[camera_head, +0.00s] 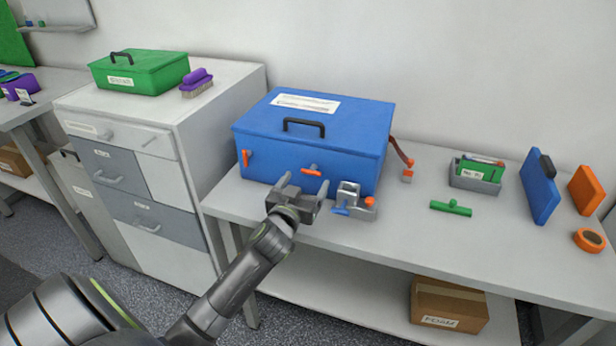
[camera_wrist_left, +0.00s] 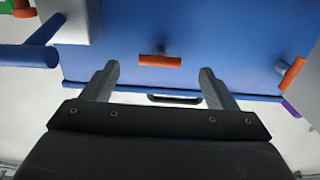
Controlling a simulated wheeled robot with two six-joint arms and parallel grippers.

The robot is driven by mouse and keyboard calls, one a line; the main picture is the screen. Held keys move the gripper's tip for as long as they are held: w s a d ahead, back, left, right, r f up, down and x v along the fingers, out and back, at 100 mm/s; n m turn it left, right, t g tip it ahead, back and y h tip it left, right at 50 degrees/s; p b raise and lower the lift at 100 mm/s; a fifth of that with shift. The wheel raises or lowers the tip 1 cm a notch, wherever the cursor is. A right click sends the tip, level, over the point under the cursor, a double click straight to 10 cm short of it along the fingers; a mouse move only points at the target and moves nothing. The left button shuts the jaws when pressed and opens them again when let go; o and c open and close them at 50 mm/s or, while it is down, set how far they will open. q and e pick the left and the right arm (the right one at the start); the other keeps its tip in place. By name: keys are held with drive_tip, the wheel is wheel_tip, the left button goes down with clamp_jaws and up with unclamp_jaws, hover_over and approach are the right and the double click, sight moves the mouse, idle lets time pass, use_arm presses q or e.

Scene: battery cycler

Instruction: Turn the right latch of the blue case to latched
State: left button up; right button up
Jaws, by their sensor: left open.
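The blue case (camera_head: 270,155) stands shut on the light grey table, with a black handle (camera_head: 304,123) on its lid. Its right latch (camera_head: 311,171) is an orange bar lying level on the front face. The left latch (camera_head: 246,158) is orange and stands upright. My left gripper (camera_head: 302,187) is open and empty, close in front of the right latch. In the left wrist view the right latch (camera_wrist_left: 160,61) shows level between the two fingers, with no visible contact. The left latch (camera_wrist_left: 290,72) is at the right there. My right gripper is not in view.
A grey clamp (camera_head: 349,190) with a blue handle and orange knob stands just right of my gripper. A drawer cabinet (camera_head: 190,150) with a green box (camera_head: 138,70) is at the left. A green tool (camera_head: 450,208) lies farther right on the table.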

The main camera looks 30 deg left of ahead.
sight(312, 170)
use_arm(q)
drive_tip(key=shift+x, duration=1.4)
drive_tip(key=c, duration=1)
